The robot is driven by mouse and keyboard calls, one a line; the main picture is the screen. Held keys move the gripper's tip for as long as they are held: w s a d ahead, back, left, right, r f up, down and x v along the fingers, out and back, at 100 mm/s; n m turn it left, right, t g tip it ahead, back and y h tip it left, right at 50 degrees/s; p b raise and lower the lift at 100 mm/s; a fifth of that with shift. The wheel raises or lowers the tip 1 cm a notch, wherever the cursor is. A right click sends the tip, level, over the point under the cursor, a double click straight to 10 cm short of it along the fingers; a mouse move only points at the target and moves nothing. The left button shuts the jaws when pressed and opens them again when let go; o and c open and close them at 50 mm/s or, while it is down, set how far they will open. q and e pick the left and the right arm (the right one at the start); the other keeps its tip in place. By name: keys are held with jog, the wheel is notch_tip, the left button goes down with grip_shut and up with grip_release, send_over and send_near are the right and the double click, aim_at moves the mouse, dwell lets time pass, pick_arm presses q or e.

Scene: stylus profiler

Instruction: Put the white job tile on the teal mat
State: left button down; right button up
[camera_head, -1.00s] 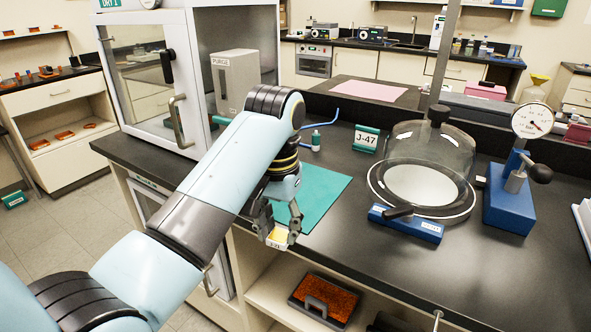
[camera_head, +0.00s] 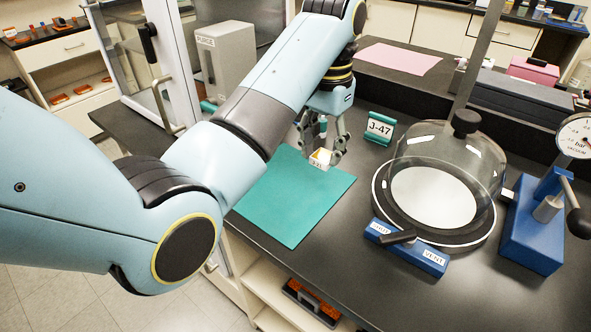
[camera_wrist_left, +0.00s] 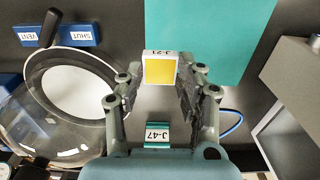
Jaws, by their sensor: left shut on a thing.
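My left gripper (camera_head: 321,160) is shut on a small white tile (camera_head: 321,157) with a yellow face and a label that seems to read J-21. The wrist view shows the tile (camera_wrist_left: 160,70) between the two fingers (camera_wrist_left: 159,84). The teal mat (camera_head: 290,205) lies flat on the dark bench, its left part partly behind my arm. The tile appears over the mat's far right corner region; in the wrist view it overlaps the edge of the mat (camera_wrist_left: 225,40). Its exact height above the mat cannot be told. My right gripper is not in view.
A teal J-47 sign (camera_head: 380,129) stands just beyond the mat. A glass bell jar (camera_head: 450,160) with a blue valve block (camera_head: 408,248) is to the right. A blue gauge stand (camera_head: 530,225) is farther right. The near part of the mat is clear.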

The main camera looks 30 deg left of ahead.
pick_arm(q)
jog(key=p, duration=0.1)
send_near(277, 180)
jog(key=shift+s+d+f, duration=0.1)
jog(key=shift+d+f, duration=0.1)
jog(key=shift+d, duration=0.25)
jog(key=shift+s+d+f, duration=0.1)
jog(key=shift+d+f, duration=0.05)
jog(key=shift+d, duration=0.25)
jog(key=shift+w+a+f, duration=0.15)
jog(key=shift+a+f, duration=0.7)
notch_tip(277, 180, down, 3)
jog(key=shift+r, duration=0.2)
jog(key=shift+f+p, duration=0.3)
jog(key=shift+f, duration=0.25)
jog(key=c, duration=0.9)
grip_release()
jog(key=shift+f, duration=0.1)
jog(key=shift+o, duration=0.2)
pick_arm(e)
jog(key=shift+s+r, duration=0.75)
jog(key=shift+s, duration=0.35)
